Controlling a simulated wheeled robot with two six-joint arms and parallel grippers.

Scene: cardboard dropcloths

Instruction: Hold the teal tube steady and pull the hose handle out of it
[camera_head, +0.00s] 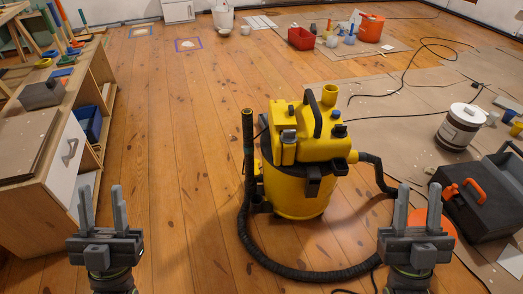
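A yellow vacuum (300,180) stands upright on the wooden floor ahead of me. On its left side stands a narrow upright tube (249,166), dark with a slight teal tint. The dark hose handle (247,128) rises from its top; where handle and tube meet is too small to tell. The black hose (300,274) loops from the vacuum's right side along the floor to the lower end near the tube. My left gripper (101,195) is open and empty, well left of the tube. My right gripper (418,194) is open and empty, right of the vacuum, overlapping the hose in the picture.
A wooden shelf unit (50,200) with tools stands at left. A black toolbox (480,200), a paint can (461,126) and cardboard sheets (400,110) lie at right. A red bin (301,38) and an orange bucket (371,27) stand farther back. Bare floor lies left of the vacuum.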

